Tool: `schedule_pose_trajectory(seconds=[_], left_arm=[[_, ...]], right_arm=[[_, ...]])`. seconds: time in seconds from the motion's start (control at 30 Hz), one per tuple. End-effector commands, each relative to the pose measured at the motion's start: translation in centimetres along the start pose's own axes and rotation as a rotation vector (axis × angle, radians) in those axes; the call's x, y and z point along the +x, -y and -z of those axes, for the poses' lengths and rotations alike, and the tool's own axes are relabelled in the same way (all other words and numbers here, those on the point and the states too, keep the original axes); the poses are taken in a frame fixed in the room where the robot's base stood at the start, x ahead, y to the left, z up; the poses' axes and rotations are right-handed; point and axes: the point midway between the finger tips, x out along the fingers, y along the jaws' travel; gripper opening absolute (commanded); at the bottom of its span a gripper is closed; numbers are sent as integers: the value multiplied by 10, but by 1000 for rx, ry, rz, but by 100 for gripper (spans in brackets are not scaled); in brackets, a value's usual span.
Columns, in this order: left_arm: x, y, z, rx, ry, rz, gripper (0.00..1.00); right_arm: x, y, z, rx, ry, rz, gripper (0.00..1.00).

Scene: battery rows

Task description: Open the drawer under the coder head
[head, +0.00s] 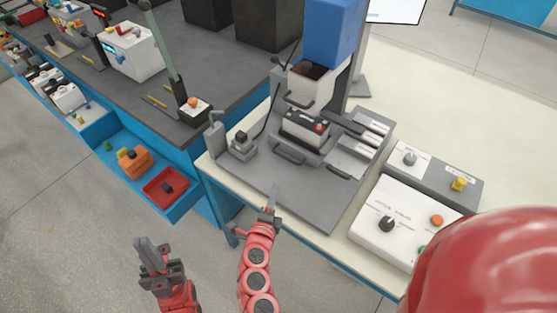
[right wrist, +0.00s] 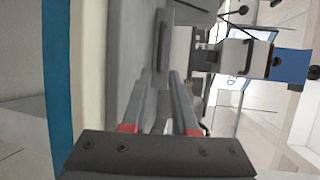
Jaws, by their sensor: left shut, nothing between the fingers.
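The coder head (head: 309,88) is a white block with a dark window under a blue housing. Below the battery is a grey drawer front with a dark bar handle (head: 288,156), which also shows in the right wrist view (right wrist: 162,42). The drawer looks closed. My right gripper (head: 273,190) is over the front of the grey base plate, short of the handle; its fingers (right wrist: 162,85) are apart and empty. My left gripper (head: 146,245) is shut and empty over the floor.
A grey lever post (head: 215,135) and small clamp block (head: 242,147) stand left of the drawer. A white control box (head: 400,222) with knobs is at the right. A blue-framed bench (head: 110,120) with batteries stands left. Clear floor separates my left gripper from the benches.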

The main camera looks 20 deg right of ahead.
Motion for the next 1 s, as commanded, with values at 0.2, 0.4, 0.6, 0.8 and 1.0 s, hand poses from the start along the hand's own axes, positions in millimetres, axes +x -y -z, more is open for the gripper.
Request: schedule_pose_trajectory(seconds=[0.2,0.4,0.6,0.8,1.0], left_arm=[[16,1,3,0,0,0,0],[23,1,4,0,0,0,0],[25,1,4,0,0,0,0],[26,1,4,0,0,0,0],[26,1,4,0,0,0,0]], right_arm=[[53,5,0,-4,-4,4,27],[99,4,0,-4,-2,4,27],[131,2,0,-3,-1,2,27],[143,1,1,-2,-3,1,27],[144,0,1,-1,-3,1,27]])
